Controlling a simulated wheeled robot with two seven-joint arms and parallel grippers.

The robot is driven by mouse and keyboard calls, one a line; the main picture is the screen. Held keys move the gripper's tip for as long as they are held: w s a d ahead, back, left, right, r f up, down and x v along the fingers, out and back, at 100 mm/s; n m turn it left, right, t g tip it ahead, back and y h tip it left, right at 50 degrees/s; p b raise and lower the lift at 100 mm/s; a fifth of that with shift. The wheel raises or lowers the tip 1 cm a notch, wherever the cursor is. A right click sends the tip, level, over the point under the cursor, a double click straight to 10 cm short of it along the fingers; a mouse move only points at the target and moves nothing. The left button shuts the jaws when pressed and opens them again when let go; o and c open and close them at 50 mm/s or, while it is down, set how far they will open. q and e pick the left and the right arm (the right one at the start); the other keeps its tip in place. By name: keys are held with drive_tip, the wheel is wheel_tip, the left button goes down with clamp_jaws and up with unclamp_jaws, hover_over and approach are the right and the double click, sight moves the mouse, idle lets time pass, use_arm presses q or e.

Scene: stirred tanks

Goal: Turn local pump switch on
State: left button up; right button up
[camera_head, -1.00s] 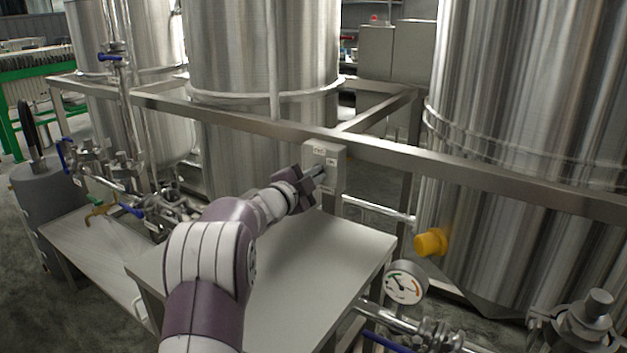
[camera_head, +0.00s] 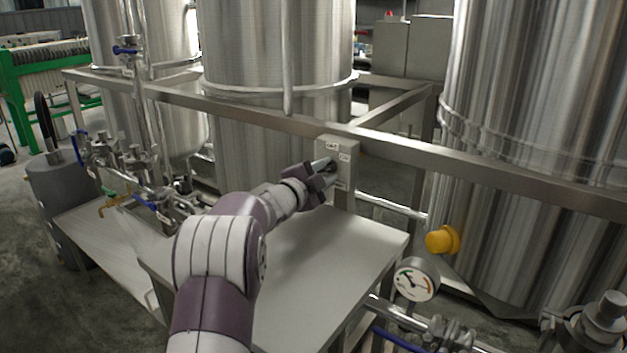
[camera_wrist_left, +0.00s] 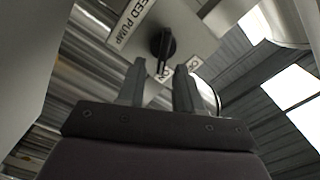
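The pump switch is a black rotary knob (camera_wrist_left: 163,44) on a pale grey box. In the left wrist view it has a label ending in "EED PUMP" beside it and a small "ON" / "OF…" plate below it. In the head view the switch box (camera_head: 346,150) is fixed at the steel frame rail. My left gripper (camera_wrist_left: 160,68) is open, its two dark fingers apart. The knob's lower end shows between the fingertips; I cannot tell whether they touch it. In the head view my left gripper (camera_head: 328,170) is at the box's front and hides the knob. My right gripper is not in view.
A bare metal table (camera_head: 325,255) lies below my left arm. Steel tanks (camera_head: 545,150) stand behind and to the right. A pressure gauge (camera_head: 416,279) and a yellow cap (camera_head: 442,240) are at the right. Valves and pipes (camera_head: 140,165) crowd the left.

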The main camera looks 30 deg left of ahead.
use_arm(q)
drive_tip(key=s+p, duration=0.1)
drive_tip(key=s, duration=1)
drive_tip(key=shift+s+a, duration=0.4)
drive_tip(key=shift+a, duration=0.05)
